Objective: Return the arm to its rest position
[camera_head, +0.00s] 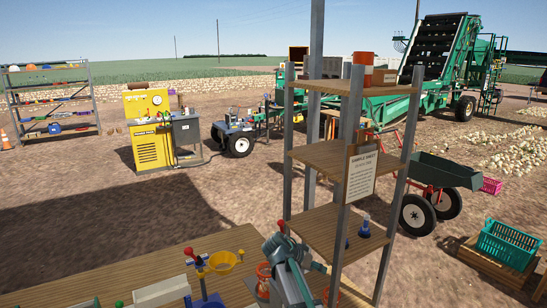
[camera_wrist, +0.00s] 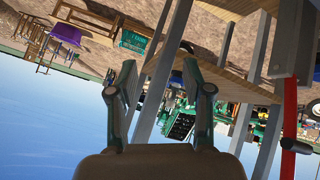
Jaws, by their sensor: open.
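My gripper (camera_wrist: 160,78) shows in the wrist view with its two fingers spread well apart and nothing between them. That view is upside down, with sky at the bottom. In the head view, my grey arm (camera_head: 287,268) stands over the near edge of the workbench (camera_head: 120,278), close to the left side of the wooden shelf rack (camera_head: 325,158). The fingertips cannot be made out clearly there. In the wrist view, a shelf post (camera_wrist: 163,75) passes behind the gap between the fingers; I cannot tell how far off it is.
A wheelbarrow (camera_head: 445,171) and green crate (camera_head: 508,244) stand right. Open dirt lies left, beyond the bench.

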